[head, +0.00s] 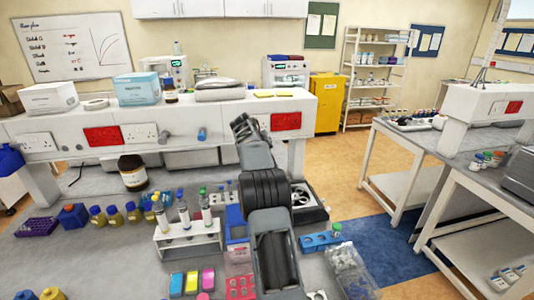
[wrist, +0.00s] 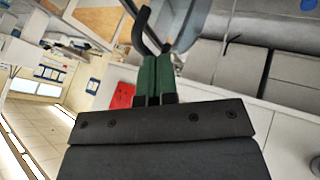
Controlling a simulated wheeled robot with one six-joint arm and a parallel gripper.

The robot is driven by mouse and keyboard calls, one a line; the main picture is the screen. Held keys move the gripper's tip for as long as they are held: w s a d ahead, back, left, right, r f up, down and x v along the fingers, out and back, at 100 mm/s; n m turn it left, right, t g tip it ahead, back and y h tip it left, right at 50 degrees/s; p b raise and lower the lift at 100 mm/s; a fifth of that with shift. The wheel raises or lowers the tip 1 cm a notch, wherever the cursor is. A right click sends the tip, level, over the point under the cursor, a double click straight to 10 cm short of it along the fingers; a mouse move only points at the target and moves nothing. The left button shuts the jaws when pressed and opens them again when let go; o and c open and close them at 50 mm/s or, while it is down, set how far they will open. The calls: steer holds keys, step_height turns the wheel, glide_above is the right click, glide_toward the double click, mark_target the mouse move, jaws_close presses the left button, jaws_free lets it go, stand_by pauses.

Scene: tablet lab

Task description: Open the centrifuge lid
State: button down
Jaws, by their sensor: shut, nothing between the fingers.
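The centrifuge (head: 312,213) is a dark-edged, light grey unit on the bench, partly hidden behind my arm in the head view. A round metallic opening shows on its top, just right of the arm. In the wrist view a grey-blue panel (wrist: 186,25), seemingly the lid, stands beyond the fingertips, with a dark curved handle (wrist: 141,30) beside it. My gripper (wrist: 158,57) has green fingers, shut with nothing between them. The fingertips overlap the handle's lower end in the picture; I cannot tell whether they touch. In the head view the fingertips are too small to make out.
A rack of tubes (head: 188,240) stands left of my arm. A brown bottle (head: 132,172) and the raised shelf (head: 215,112) stand behind. Small bottles crowd the bench's left side.

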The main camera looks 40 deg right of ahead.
steer(key=w+v, duration=0.1)
steer(key=v, duration=1.1)
steer(key=shift+w+a, duration=0.1)
steer(key=shift+a, duration=0.05)
